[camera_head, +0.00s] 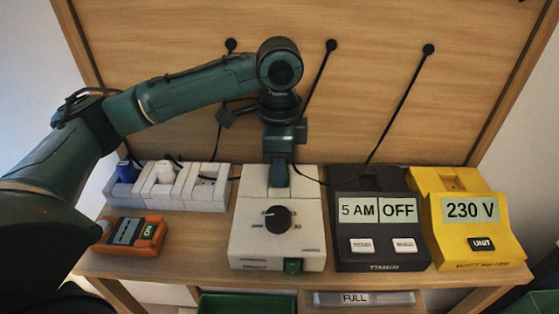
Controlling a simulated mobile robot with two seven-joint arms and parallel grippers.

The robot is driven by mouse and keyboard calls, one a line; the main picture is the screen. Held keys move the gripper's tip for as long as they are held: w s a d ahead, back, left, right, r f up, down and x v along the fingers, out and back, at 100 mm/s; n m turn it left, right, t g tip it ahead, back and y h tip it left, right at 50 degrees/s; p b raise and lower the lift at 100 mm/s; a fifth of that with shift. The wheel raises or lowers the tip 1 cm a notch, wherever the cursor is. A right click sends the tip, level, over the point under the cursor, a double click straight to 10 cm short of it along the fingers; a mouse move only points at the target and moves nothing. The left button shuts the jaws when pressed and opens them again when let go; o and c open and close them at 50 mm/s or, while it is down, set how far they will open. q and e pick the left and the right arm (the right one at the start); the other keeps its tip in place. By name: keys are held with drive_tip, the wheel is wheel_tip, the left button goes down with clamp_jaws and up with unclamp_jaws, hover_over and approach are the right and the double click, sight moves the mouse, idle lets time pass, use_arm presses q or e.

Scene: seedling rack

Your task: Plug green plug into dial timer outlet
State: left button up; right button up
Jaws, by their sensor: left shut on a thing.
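The dial timer (307,225) is the pale box in the middle of the shelf, with a black dial (278,219) on its face and a green tab at its front edge. My left gripper (278,178) points down over the back of this timer, where its outlet is. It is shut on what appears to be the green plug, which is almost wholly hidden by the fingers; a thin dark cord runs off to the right. The outlet is hidden, so I cannot tell whether the plug is in it or above it. My right gripper is not in view.
A power strip (207,192) at the left holds a blue plug (127,171) and a white plug (165,173). An orange device (152,232) lies before it. A black timer (345,226) and a yellow meter (505,248) stand at the right. Cords hang from the back board.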

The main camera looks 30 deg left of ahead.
use_arm(q)
drive_tip(key=o, duration=1.1)
drive_tip(key=shift+c, duration=0.2)
drive_tip(key=shift+r, duration=0.1)
wheel_tip(320, 180, up, 12)
drive_tip(key=p, duration=0.1)
drive_tip(key=shift+p, duration=0.4)
